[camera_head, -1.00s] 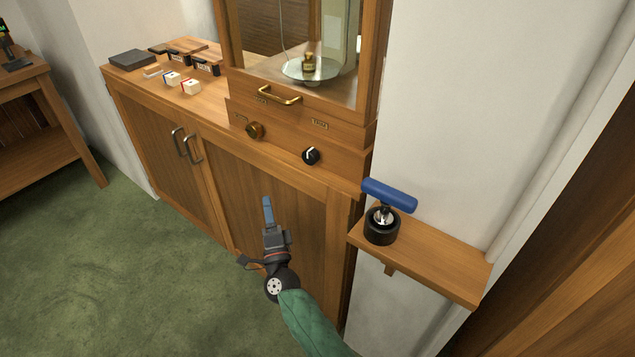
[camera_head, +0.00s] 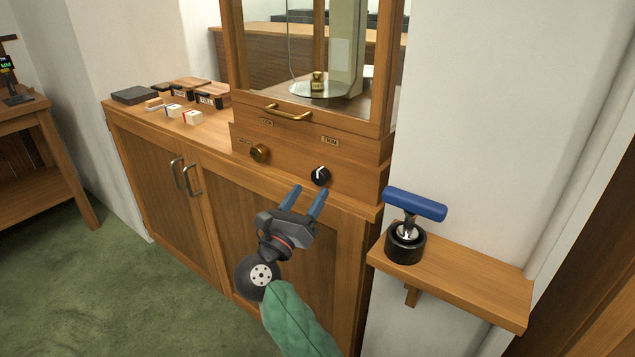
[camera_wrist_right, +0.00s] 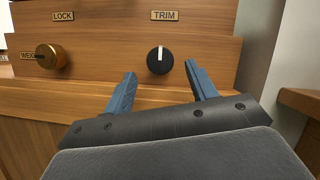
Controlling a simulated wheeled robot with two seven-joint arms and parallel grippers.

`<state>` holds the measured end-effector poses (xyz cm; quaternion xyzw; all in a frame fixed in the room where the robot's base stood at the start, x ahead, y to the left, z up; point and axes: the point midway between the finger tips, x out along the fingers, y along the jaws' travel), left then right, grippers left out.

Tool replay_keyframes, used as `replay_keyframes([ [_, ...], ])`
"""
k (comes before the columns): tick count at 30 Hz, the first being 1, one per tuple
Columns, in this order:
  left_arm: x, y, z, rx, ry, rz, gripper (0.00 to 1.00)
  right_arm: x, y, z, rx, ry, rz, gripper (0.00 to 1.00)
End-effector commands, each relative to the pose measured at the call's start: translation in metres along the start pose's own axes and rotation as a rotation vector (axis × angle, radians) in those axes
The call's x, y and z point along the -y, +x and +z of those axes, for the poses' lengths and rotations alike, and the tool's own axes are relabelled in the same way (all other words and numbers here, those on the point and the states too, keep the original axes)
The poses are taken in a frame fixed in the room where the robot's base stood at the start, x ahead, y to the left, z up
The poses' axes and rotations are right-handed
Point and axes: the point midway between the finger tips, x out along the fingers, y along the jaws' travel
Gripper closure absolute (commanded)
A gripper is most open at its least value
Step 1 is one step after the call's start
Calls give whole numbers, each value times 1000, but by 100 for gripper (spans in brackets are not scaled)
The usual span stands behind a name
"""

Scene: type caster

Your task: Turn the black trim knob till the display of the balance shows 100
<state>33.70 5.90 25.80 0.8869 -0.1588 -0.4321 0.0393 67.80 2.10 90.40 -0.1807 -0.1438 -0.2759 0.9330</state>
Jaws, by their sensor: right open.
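The black trim knob (camera_head: 320,176) with a white pointer line sits on the wooden front of the balance (camera_head: 345,150), below the TRIM label. In the right wrist view the trim knob (camera_wrist_right: 160,61) shows its white line pointing about straight up. My right gripper (camera_head: 306,196) is open, its blue fingers apart and empty, just short of the knob and slightly below it. In the right wrist view the knob appears between and beyond the fingertips (camera_wrist_right: 162,76). A brass weight (camera_head: 318,82) stands on the glass pan in the case. No readable balance display shows. My left gripper is not in view.
A brass knob (camera_head: 259,153) sits left of the trim knob. A brass handle (camera_head: 289,113) juts out above. A wall shelf (camera_head: 470,285) at the right bears a blue-handled tool (camera_head: 414,205). Small boxes (camera_head: 192,117) lie on the cabinet top (camera_head: 150,120).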

Motion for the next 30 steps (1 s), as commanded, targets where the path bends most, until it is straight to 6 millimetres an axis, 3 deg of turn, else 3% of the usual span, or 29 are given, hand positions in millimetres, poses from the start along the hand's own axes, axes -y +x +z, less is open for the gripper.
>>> replay_keyframes([
  [9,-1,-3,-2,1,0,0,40,0,40,1,3,-2,-2,43],
  [21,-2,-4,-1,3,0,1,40,0,48,0,1,-2,0,43],
  [28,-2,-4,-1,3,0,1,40,0,47,0,1,-2,0,86],
  [30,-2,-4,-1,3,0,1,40,0,47,0,1,-2,0,88],
])
